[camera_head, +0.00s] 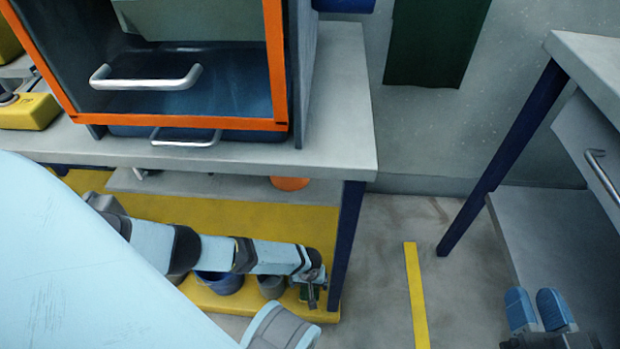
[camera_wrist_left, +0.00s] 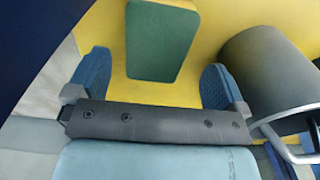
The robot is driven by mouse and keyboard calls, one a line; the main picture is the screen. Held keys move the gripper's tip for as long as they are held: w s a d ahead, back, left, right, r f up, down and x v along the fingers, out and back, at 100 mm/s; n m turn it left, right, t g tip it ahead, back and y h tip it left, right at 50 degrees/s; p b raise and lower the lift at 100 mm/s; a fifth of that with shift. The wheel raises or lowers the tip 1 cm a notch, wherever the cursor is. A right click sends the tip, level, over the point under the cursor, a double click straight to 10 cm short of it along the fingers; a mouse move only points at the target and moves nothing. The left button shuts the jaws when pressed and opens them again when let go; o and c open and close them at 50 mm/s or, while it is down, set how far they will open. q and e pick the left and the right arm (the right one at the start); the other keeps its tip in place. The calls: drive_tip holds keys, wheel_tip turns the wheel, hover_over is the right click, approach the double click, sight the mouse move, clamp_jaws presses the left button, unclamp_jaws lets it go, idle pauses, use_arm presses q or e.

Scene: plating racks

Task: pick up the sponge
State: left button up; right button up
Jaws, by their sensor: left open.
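The sponge (camera_wrist_left: 162,38) is a green block lying on a yellow surface in the left wrist view. It lies ahead of my left gripper (camera_wrist_left: 158,85), roughly centred between its two blue fingers, which stand wide apart and do not touch it. In the head view my left arm reaches in from the left, and my left gripper (camera_head: 312,288) is small and dark near the table leg. The sponge is hard to make out there. My right gripper (camera_head: 536,308) is at the bottom right of the head view, with a narrow gap between its blue fingertips and nothing held.
A grey cylindrical container (camera_wrist_left: 268,72) with a metal handle stands right of the gripper. Above the yellow lower shelf (camera_head: 245,212) is a grey tabletop (camera_head: 345,120) carrying an orange-framed cabinet (camera_head: 278,60). A dark blue table leg (camera_head: 347,240) stands beside my left gripper.

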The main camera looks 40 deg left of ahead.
use_arm(q)
wheel_tip(320, 180, down, 3)
drive_tip(key=shift+w+d+f+b, duration=0.1)
drive_tip(key=shift+d+b, duration=0.05)
drive_tip(key=shift+b, duration=0.8)
drive_tip(key=shift+f, duration=0.35)
drive_tip(key=shift+f+b, duration=0.1)
drive_tip(key=shift+b, duration=0.2)
use_arm(e)
drive_tip(key=shift+w+d+r+n+t+y, duration=0.1)
drive_tip(key=shift+w+d+n+t+y, duration=0.2)
drive_tip(key=shift+n, duration=0.3)
drive_tip(key=shift+w+d+r+n+t+y, duration=0.1)
drive_tip(key=shift+w+d+n+t, duration=0.1)
drive_tip(key=shift+w+n+t, duration=0.3)
use_arm(q)
drive_tip(key=shift+c, duration=0.2)
use_arm(e)
drive_tip(key=shift+s, duration=0.1)
use_arm(q)
drive_tip(key=c, duration=1)
drive_tip(key=shift+o, duration=0.2)
use_arm(e)
drive_tip(key=shift+r, duration=0.1)
